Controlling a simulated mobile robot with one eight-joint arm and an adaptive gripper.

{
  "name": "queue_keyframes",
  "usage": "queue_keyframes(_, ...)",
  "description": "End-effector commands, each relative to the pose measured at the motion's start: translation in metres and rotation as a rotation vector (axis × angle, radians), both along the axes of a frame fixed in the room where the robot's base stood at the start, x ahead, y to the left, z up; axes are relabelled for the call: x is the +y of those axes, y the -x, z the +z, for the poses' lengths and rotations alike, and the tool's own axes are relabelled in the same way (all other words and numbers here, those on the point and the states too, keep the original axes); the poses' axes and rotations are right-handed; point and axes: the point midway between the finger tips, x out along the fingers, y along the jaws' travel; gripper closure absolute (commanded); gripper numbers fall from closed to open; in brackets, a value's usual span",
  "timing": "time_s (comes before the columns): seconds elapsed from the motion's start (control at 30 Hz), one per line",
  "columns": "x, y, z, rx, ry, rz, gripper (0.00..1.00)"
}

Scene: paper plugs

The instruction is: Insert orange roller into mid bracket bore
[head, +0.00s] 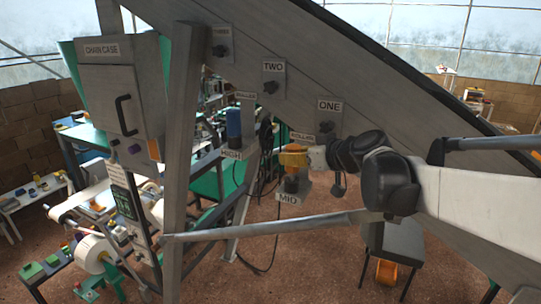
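The orange roller (291,184) is upright, low in the gap between my gripper and the bracket plate labelled MID (288,199).
A blue roller (233,124) stands at the HIGH bracket (232,154), left of my gripper. The sloping grey beam (300,70) carries sockets labelled ONE, TWO and THREE. A grey post (181,150) and chain case (112,95) stand left. A dark stool (390,245) is below right.

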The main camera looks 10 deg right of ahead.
Motion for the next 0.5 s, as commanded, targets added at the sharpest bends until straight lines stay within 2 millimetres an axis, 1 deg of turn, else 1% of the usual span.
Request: queue_keyframes(0.5, 0.0, 0.0, -0.012, 0.0, 0.0, 0.0, 0.99)
